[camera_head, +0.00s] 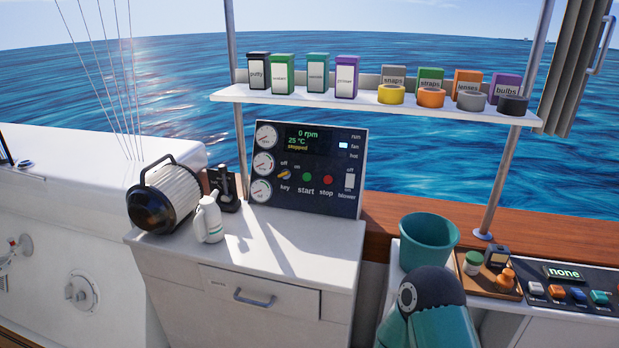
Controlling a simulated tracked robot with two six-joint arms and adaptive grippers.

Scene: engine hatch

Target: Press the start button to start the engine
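The engine panel (338,205) stands upright at the back of the white cabinet. Its green start button (306,177) is left of the red stop button (328,180). The orange key switch (285,174) sits left of the start button, near the "off" and "on" marks; its exact setting is too small to tell. The display (310,140) reads 0 rpm, 25 °C, stopped. The white blower switch (350,181) is at the panel's right. Neither of my grippers is in view. Nothing covers the buttons.
A black-and-white ribbed cylinder (172,200) and a white bottle (208,220) stand left on the cabinet top (285,250). The space before the panel is clear. A shelf (300,97) with boxes and tape rolls hangs above. A teal bucket (428,242) stands to the right.

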